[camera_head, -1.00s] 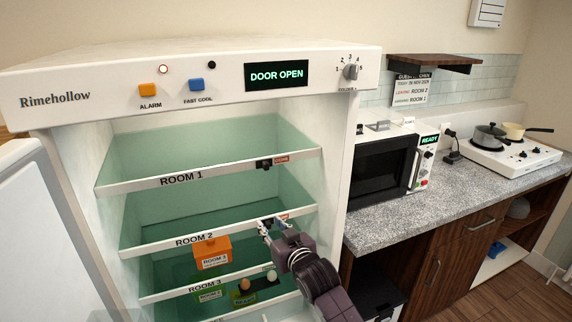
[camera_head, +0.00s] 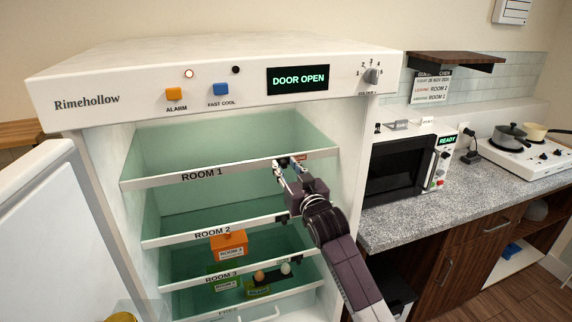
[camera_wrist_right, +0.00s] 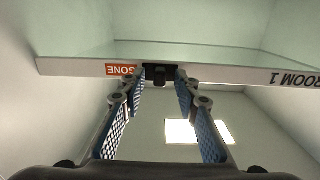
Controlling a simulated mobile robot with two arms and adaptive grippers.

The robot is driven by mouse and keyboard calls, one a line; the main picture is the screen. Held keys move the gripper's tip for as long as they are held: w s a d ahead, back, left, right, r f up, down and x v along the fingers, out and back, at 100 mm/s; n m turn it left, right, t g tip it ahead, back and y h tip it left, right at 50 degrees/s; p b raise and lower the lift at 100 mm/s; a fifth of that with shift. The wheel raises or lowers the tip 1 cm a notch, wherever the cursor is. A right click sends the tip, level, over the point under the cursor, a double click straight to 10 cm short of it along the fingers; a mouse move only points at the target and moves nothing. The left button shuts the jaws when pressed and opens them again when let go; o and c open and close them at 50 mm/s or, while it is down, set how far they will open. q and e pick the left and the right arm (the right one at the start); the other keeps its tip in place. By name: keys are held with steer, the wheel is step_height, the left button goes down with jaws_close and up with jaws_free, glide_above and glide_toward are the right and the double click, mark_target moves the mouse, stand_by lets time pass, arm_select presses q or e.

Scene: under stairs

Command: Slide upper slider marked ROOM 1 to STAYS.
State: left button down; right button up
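The upper slider (camera_head: 284,161) is a small black block on the white front rail of the ROOM 1 shelf (camera_head: 205,175). In the right wrist view, which shows the lettering upside down, the slider (camera_wrist_right: 160,75) sits beside an orange GONE label (camera_wrist_right: 123,70). That label (camera_head: 301,156) lies right of the slider in the head view. Any STAYS marking is not visible. My right gripper (camera_wrist_right: 160,82) is open, its fingertips on either side of the slider knob with small gaps; contact is not clear. In the head view my right gripper (camera_head: 282,169) partly covers the slider. My left gripper is not visible.
The ROOM 2 rail (camera_head: 190,235) is just below, with its own black slider (camera_head: 282,219) close to my arm. An orange box (camera_head: 229,246) stands lower inside. The fridge door (camera_head: 35,230) is open at left. A microwave (camera_head: 400,170) stands right.

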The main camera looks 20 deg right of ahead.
steer(key=shift+w, duration=0.2)
jaws_close()
steer(key=shift+f, duration=0.1)
